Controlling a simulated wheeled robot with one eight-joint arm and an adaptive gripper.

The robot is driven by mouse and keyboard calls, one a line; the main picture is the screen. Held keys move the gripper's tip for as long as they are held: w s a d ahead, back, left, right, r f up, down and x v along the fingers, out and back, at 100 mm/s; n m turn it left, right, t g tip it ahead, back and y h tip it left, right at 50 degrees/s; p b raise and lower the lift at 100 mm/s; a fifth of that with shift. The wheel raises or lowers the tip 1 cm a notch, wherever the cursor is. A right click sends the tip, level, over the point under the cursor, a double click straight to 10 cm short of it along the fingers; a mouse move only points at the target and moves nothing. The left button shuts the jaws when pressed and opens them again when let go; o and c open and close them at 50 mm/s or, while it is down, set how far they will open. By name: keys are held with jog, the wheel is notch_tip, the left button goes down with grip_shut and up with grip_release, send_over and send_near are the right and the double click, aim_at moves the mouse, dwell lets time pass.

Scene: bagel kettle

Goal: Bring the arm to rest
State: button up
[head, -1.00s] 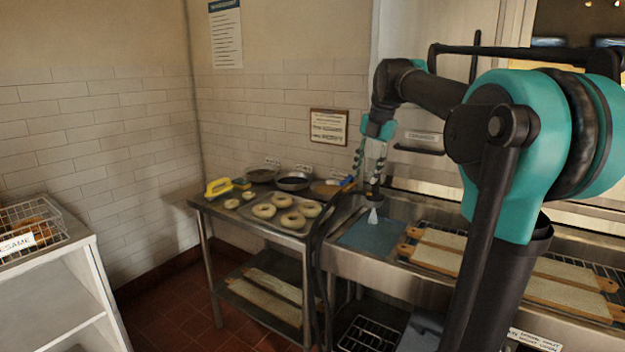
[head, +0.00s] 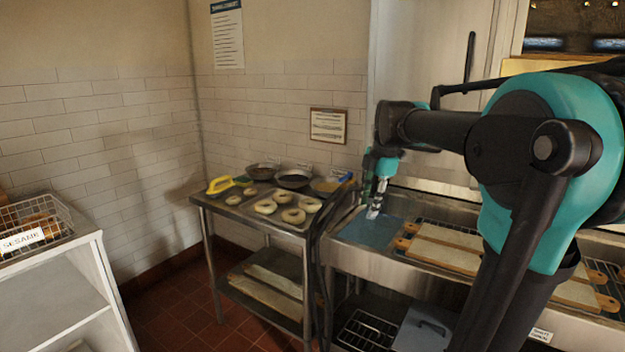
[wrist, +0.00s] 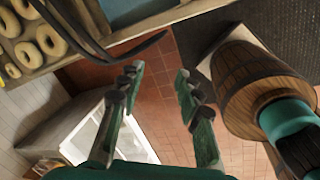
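My arm reaches in from the right of the head view. My gripper (head: 374,212) hangs above the blue mat (head: 366,232) beside the metal table and appears empty. In the wrist view my gripper (wrist: 158,80) has its two fingers spread apart, with only the tiled floor showing between them. Nothing is held.
A metal table (head: 222,208) holds bagels (head: 293,216), bowls (head: 293,179) and a yellow-handled tool (head: 221,185). Long boards (head: 440,255) lie on the right counter. A white shelf (head: 60,284) with a wire basket stands left. In the wrist view, a wooden barrel (wrist: 250,85) is close to my gripper.

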jog(key=s+d+f+m+t, duration=0.1)
jog(key=s+f+m, duration=0.9)
jog(key=f, duration=0.3)
jog(key=s+d+f+m+t+h, duration=0.1)
jog(key=s+d+f+m, duration=0.1)
jog(key=s+f+m, duration=0.8)
notch_tip(320, 180, down, 4)
jog(key=m, duration=0.2)
jog(key=shift+s+r+m, duration=0.25)
jog(key=shift+m, duration=0.15)
